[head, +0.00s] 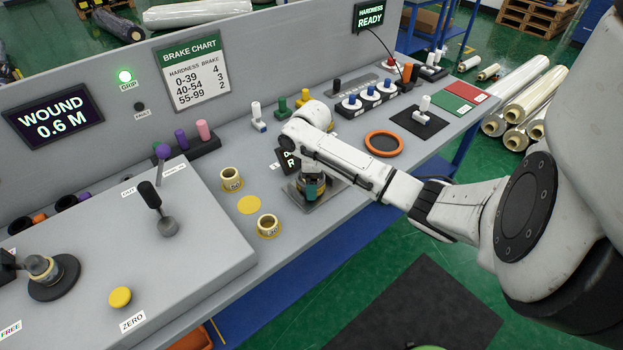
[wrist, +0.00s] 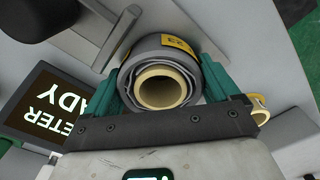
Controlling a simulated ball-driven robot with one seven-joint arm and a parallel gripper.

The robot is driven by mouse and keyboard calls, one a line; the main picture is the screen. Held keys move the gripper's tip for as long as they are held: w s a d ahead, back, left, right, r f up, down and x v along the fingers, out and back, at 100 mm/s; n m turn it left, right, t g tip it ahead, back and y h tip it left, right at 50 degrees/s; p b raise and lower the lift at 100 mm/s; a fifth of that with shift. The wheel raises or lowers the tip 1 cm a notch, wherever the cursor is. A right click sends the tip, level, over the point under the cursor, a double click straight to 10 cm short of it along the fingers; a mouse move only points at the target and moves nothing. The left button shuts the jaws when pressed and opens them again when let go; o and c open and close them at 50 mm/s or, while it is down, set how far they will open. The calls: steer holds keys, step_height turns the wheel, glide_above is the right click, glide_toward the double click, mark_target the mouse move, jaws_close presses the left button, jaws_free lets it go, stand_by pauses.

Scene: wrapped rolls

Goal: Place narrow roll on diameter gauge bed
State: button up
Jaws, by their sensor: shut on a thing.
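My gripper (wrist: 168,88) is shut on a grey wrapped roll (wrist: 185,45) with a cream core and a yellow label, seen from above in the wrist view. The teal fingers press on its two sides. In the head view my gripper (head: 311,190) is low over a grey metal plate with a display beside it, which looks like the diameter gauge bed (head: 318,208). The arm hides most of the roll in the head view, and I cannot tell whether the roll touches the plate.
Two small cream rolls (head: 231,180) (head: 268,225) with yellow bands stand left of the plate, by a yellow disc (head: 249,205). An orange ring (head: 384,143) lies on the bench to the right. A lever console (head: 130,240) fills the left.

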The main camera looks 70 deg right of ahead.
steer(key=shift+f, duration=0.15)
steer(key=o, duration=1)
steer(key=shift+c, duration=0.2)
step_height(320, 180, up, 12)
steer(key=shift+r, duration=0.2)
